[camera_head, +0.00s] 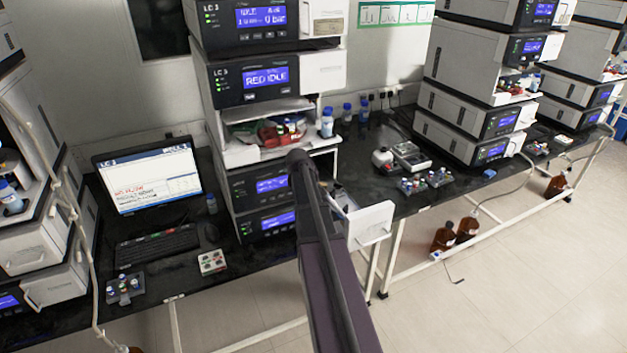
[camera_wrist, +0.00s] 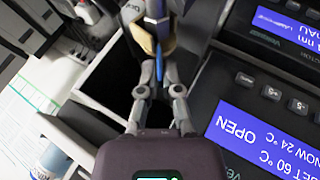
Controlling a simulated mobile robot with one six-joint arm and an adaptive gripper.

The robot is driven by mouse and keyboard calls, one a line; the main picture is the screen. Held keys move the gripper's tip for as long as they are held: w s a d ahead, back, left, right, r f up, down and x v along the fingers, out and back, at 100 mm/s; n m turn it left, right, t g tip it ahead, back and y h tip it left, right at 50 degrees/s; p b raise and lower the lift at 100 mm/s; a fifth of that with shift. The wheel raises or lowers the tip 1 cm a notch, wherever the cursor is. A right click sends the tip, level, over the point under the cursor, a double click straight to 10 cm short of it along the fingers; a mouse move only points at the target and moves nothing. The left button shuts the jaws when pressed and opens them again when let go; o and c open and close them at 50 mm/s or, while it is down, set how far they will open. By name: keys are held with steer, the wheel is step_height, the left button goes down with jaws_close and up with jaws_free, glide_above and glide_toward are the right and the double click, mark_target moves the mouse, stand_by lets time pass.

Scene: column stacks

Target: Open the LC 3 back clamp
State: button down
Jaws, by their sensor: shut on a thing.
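The LC 3 stack (camera_head: 262,75) stands in the middle of the head view, its displays lit blue. Its white door (camera_head: 370,226) stands out open at the lower right of the stack. My gripper (camera_wrist: 158,48) is in the wrist view, over the dark open compartment (camera_wrist: 100,85). Its fingers are shut on a small part with a thin blue strip (camera_wrist: 159,65) between them. A grey metal piece (camera_wrist: 155,10) shows just beyond the tips. I cannot tell which clamp this is. The fingers hide most of it, and my arm hides this spot in the head view.
In the wrist view a panel display (camera_wrist: 240,130) reads OPEN, at right of the compartment. A blue-capped bottle (camera_wrist: 52,158) stands at lower left.

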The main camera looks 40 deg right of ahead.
steer(key=y, duration=0.1)
steer(key=d+y+p, duration=0.1)
steer(key=y+p, duration=0.1)
steer(key=shift+s+d+r+m+t+y, duration=0.2)
steer(key=shift+d+r+m+t+y, duration=0.1)
steer(key=shift+d+r+m, duration=0.1)
steer(key=y, duration=0.1)
steer(key=d+y, duration=0.1)
steer(key=t+y, duration=0.1)
steer(key=shift+s+d+f+m+y, duration=0.2)
steer(key=shift+d+m+y, duration=0.1)
steer(key=shift+m+y, duration=0.1)
steer(key=y+b, duration=0.1)
steer(key=d+f+t+y+b, duration=0.1)
steer(key=y, duration=0.1)
steer(key=d+m+y+b, duration=0.1)
steer(key=shift+s+f+y+b, duration=0.15)
steer(key=shift+s+y+b, duration=0.1)
steer(key=shift+y+b, duration=0.1)
steer(key=shift+s+d+t+y+b, duration=0.15)
steer(key=shift+t+y+b, duration=0.25)
steer(key=shift+y+b, duration=0.35)
steer(key=shift+m+b, duration=0.3)
steer(key=shift+y, duration=0.3)
steer(key=c, duration=0.8)
jaws_free()
